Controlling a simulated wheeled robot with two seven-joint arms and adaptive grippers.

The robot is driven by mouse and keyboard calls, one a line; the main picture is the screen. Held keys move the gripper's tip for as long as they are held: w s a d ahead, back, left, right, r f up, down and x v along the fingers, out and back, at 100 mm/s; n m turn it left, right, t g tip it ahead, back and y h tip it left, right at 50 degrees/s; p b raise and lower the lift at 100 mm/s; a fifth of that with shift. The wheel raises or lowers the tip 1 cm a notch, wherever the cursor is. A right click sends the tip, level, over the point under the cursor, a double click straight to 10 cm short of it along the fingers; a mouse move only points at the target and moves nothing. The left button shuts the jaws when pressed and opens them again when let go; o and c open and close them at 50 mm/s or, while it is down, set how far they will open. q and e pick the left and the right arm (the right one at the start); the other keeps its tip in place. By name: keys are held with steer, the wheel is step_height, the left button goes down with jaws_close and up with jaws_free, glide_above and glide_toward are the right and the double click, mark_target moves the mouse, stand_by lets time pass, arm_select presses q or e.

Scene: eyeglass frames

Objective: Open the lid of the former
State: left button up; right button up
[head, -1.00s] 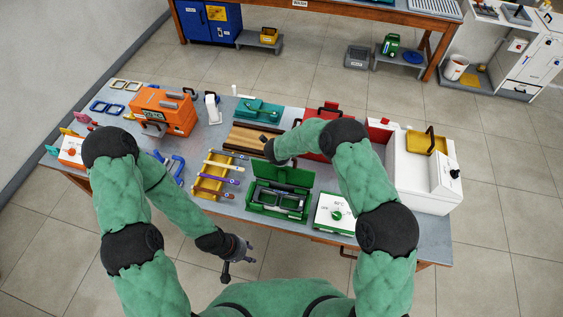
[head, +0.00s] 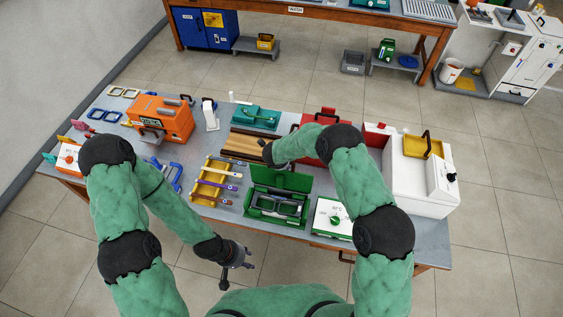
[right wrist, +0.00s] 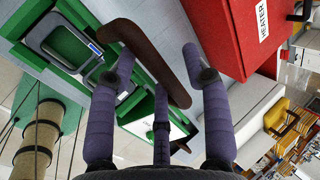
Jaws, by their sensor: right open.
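A green case (head: 277,208) with dark ring-shaped inserts, which looks like the former, sits at the front middle of the table; its lid (head: 281,179) stands raised behind it. The case also shows at upper left in the right wrist view (right wrist: 38,28). My right gripper (right wrist: 155,62) is open, its fingers apart, with a curved dark brown bar handle (right wrist: 150,62) crossing between or just beyond them. What the handle is fixed to is unclear. My left gripper (head: 245,257) looks open and empty, off the table's front edge.
A red heater (right wrist: 225,35) is close to the right fingers. A white box with a green knob (head: 333,217) is right of the case, a yellow rack (head: 209,181) left. An orange machine (head: 163,117) and teal device (head: 257,115) stand farther back.

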steer(key=v, duration=1.2)
stand_by(0.3)
steer(key=s+d+f+n+g+y, duration=0.2)
steer(key=s+d+f+n, duration=0.8)
steer(key=s+f, duration=0.25)
steer(key=s+a+f+n+g+y, duration=0.15)
steer(key=s+n, duration=0.25)
steer(key=s, duration=0.7)
steer(key=s+a+f+n+g+y, duration=0.15)
steer(key=s+n, duration=0.25)
steer(key=s, duration=0.6)
step_height(320, 180, down, 24)
steer(key=w+a+n+b, duration=0.1)
steer(key=w+b, duration=0.1)
steer(key=b, duration=2.4)
steer(key=shift+f+y, duration=0.25)
steer(key=shift+y, duration=0.15)
